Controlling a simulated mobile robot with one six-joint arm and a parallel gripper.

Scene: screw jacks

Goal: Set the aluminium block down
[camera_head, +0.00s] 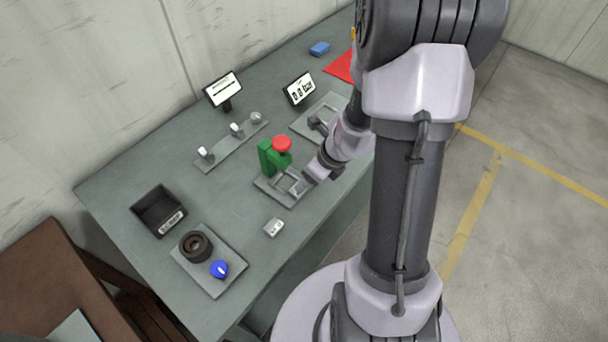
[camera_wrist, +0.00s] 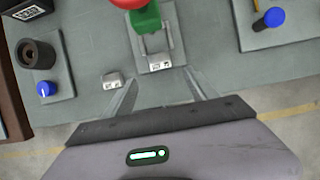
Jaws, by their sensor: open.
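A small light-grey block (camera_head: 273,227), which looks like the aluminium block, rests on the bench in front of the green jack's plate. In the wrist view the block (camera_wrist: 112,81) lies to the left of my left finger, outside the jaws. My gripper (camera_wrist: 161,76) is open, with nothing seen between its fingers. In the head view my gripper (camera_head: 298,184) is over the near end of that plate; its fingers are hard to tell from the fixture. A green jack (camera_head: 268,159) with a red knob (camera_head: 281,144) stands on the plate (camera_wrist: 158,65).
A black labelled bin (camera_head: 158,209) and a plate with a dark ring (camera_head: 195,246) and blue knob (camera_head: 219,269) are at the left. A strip with several posts (camera_head: 235,130) and two small displays (camera_head: 222,90) stand behind. Bare bench surrounds the block.

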